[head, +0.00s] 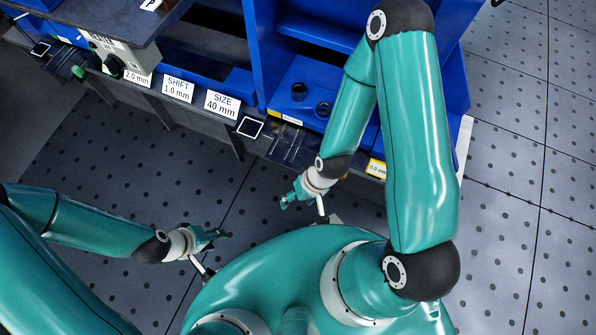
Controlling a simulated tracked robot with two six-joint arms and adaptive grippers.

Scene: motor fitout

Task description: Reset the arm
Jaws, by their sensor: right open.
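My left gripper (222,235) hangs over the dark perforated floor at the lower left, in front of my teal body. Its fingers are small here, and I cannot tell whether they are open or shut. No held object shows at it. My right gripper (285,202) is open, above the floor just in front of the blue shelving. It looks empty and touches nothing that I can see. My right arm is bent and covers part of the shelving.
A blue shelf unit (258,55) with dark round parts (299,91) stands ahead. A workbench (120,30) with label cards, such as a "SIZE 40 mm" card (222,104), runs along the upper left. The perforated floor (520,230) is clear at the right.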

